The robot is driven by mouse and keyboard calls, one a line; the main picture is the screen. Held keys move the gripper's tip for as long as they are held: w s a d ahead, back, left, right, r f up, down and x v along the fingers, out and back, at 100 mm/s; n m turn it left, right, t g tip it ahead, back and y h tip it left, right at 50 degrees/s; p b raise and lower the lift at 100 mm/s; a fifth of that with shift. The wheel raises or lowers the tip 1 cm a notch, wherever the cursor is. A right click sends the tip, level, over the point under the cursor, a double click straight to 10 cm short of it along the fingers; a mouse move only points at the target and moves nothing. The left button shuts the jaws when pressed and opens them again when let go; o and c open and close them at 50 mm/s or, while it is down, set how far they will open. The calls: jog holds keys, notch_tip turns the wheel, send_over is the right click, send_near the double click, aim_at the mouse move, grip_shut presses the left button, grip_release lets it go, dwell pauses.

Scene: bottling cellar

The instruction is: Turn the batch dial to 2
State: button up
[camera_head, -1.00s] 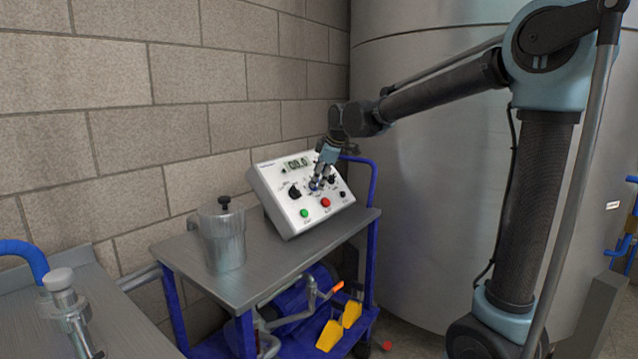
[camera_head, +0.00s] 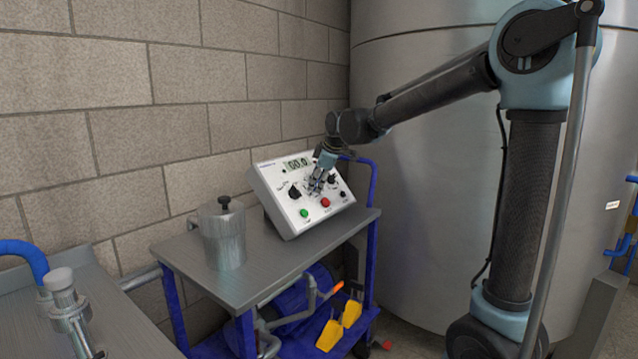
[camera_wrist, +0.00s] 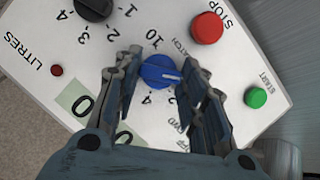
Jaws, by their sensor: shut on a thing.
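The batch dial is a blue knob (camera_wrist: 157,73) with a white pointer line on the control box's sloping white face. In the wrist view the line points right; I cannot tell for sure which number it marks. My gripper (camera_wrist: 160,84) is shut on the knob, one finger on each side; it also shows in the head view (camera_head: 316,183), hiding most of the dial. The control box (camera_head: 266,188) stands on the trolley top. Its display (camera_head: 298,163) seems to read 00.0.
A metal lidded pot (camera_head: 223,238) stands left on the trolley (camera_head: 262,275). A large steel tank (camera_head: 425,230) rises behind on the right.

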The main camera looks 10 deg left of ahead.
jog(key=m, duration=0.1)
jog(key=m+g, duration=0.1)
jog(key=m, duration=0.2)
jog(key=shift+w+r+m+g, duration=0.1)
jog(key=shift+w+m+g, duration=0.2)
jog(key=shift+g, duration=0.1)
jog(key=shift+w+d+m+g+y, duration=0.1)
jog(key=shift+m+g+y, duration=0.45)
jog(key=shift+m, duration=1.35)
jog(key=o, duration=1.1)
jog(key=shift+g, duration=0.25)
jog(key=shift+c, duration=0.2)
jog(key=v, duration=1.2)
